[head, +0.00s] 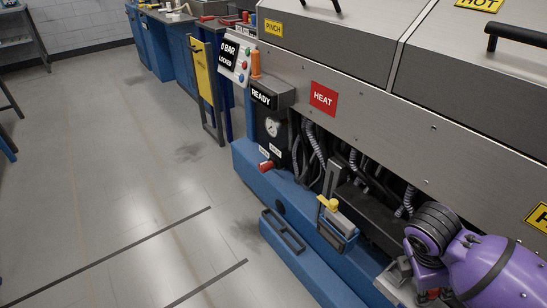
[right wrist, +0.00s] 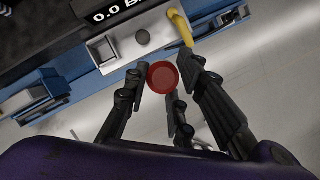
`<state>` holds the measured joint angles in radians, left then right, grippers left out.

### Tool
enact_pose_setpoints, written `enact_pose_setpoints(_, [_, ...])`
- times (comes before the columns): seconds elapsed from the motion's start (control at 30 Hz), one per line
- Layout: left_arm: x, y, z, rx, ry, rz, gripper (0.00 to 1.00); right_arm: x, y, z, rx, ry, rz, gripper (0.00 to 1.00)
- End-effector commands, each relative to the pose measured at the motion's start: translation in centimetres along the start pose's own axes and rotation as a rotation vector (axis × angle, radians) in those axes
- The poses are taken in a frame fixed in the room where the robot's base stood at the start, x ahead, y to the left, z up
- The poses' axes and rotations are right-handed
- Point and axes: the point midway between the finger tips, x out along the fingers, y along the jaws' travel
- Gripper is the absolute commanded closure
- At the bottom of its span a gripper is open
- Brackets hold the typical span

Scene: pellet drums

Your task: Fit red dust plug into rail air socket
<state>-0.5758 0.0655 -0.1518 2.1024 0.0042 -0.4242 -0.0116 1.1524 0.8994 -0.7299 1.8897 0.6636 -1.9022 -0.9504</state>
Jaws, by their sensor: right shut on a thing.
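The red dust plug (right wrist: 162,77) is a round red disc between the fingertips of my right gripper (right wrist: 160,95) in the right wrist view. The fingers are closed around it. In that view a pale metal block (right wrist: 120,52) lies just beyond the plug. It has a dark round opening (right wrist: 143,37), which looks like the air socket. The plug appears apart from the opening, but I cannot tell the gap. In the head view my purple right arm is at the lower right and a small red part (head: 432,294) shows beside it. My left gripper is not in view.
A yellow lever (right wrist: 181,27) stands close beside the block. The head view shows the machine's blue base rail (head: 297,207), a yellow-topped unit (head: 338,220), a red fitting (head: 267,165) and exposed hoses. The floor at left is mostly clear.

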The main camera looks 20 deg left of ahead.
Motion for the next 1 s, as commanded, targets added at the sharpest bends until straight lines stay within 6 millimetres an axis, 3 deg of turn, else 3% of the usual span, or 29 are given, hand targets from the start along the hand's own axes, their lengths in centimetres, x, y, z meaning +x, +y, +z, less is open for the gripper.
enact_pose_setpoints(0.3, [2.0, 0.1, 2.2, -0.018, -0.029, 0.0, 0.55, 4.0, 7.7, -0.5, 0.002, 0.001, -0.003, 1.0])
enact_pose_setpoints(0.5, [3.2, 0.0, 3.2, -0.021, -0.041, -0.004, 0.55, 7.7, 10.6, -1.5, 0.0, 0.001, -0.005, 1.0])
enact_pose_setpoints(0.83, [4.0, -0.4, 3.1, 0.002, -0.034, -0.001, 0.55, 9.7, 12.6, -2.0, 0.0, 0.0, -0.001, 1.0])
enact_pose_setpoints(1.0, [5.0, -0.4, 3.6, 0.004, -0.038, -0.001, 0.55, 12.3, 12.4, -3.0, -0.001, -0.001, -0.003, 1.0])
